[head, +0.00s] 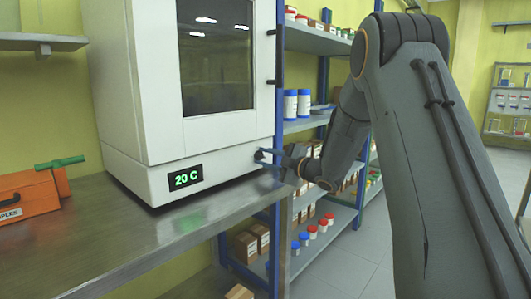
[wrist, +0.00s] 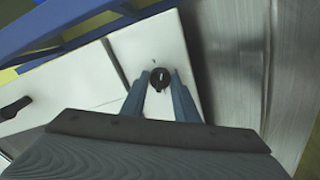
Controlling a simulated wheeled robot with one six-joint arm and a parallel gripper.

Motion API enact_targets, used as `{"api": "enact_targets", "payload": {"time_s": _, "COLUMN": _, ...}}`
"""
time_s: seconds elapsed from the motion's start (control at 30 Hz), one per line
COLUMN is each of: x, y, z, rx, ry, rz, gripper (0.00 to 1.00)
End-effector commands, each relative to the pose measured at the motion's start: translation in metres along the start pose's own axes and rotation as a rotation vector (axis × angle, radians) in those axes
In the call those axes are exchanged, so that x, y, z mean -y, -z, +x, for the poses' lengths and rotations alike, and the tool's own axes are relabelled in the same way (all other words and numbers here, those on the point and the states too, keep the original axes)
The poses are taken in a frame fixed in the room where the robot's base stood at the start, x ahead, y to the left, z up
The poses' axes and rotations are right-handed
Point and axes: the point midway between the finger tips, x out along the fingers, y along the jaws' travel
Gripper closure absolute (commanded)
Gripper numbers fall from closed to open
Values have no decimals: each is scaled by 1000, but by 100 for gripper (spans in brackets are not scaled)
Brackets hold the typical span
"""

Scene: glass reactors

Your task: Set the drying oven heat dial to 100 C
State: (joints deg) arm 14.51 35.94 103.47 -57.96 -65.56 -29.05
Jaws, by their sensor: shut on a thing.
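The white drying oven (head: 150,110) stands on a metal bench, and its display (head: 185,177) reads 20 C in green. The heat dial (head: 259,155) is a small black knob at the lower right of the oven's front. In the wrist view the dial (wrist: 160,77) shows a light pointer mark and sits between the fingertips. My gripper (head: 267,155) reaches in from the right, its blue fingers closed around the dial. The fingers also show in the wrist view (wrist: 160,88), one on each side of the dial.
The steel bench (head: 150,240) is bare in front of the oven. An orange case (head: 25,195) with a green-handled tool (head: 60,163) lies at the left. A blue-framed shelf (head: 315,125) with bottles and boxes stands behind my arm.

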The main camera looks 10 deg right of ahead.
Motion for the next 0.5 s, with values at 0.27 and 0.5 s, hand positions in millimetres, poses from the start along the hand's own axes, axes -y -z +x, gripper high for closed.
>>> {"api": "enact_targets", "payload": {"time_s": 0.27, "x": -2, "y": 1, "z": -1, "rx": 2, "ry": 1, "rz": 264, "gripper": 95}}
{"api": "enact_targets", "payload": {"time_s": 0.5, "x": -2, "y": 1, "z": -1, "rx": 1, "ry": 0, "rz": 492, "gripper": 95}}
